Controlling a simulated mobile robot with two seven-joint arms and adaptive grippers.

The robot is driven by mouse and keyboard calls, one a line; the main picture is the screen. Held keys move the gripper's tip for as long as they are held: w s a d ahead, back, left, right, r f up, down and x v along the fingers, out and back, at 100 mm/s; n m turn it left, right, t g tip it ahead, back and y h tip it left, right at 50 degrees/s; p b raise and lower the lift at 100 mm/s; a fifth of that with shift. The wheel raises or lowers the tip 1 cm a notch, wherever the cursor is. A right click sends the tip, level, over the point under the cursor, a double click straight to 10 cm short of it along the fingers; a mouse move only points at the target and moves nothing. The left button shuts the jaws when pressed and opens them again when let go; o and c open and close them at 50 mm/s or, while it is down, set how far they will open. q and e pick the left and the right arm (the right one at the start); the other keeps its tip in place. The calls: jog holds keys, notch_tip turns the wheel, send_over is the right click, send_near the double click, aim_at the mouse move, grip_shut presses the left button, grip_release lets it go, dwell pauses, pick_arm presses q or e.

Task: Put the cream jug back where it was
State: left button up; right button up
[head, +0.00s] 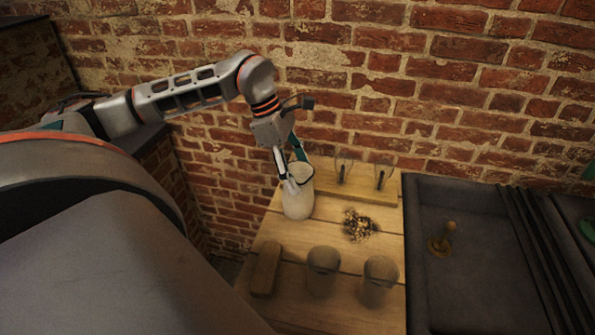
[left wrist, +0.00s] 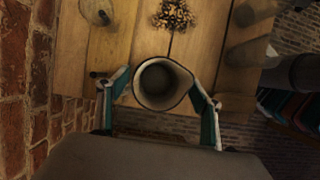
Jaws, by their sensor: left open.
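The cream jug (head: 298,204) stands upright on the wooden table (head: 300,237), near its back left edge. In the left wrist view the jug (left wrist: 162,84) is seen from above, its round mouth open and dark inside. My left gripper (head: 293,178) is open at the jug's top. In the left wrist view its two fingers (left wrist: 163,88) lie on either side of the jug. I cannot tell whether either finger touches it. My right gripper is in neither view.
Two grey jars (head: 323,270) (head: 380,280) stand at the table's front. A wooden block (head: 265,269) lies left of them. A small dark pile (head: 358,225) lies mid-table. A wooden strip with upright prongs (head: 365,193) is behind. A dark tray (head: 470,285) adjoins right; a brick wall (head: 450,90) rises behind.

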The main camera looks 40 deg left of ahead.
pick_arm(q)
jog(key=v, duration=1.2)
dwell(0.3)
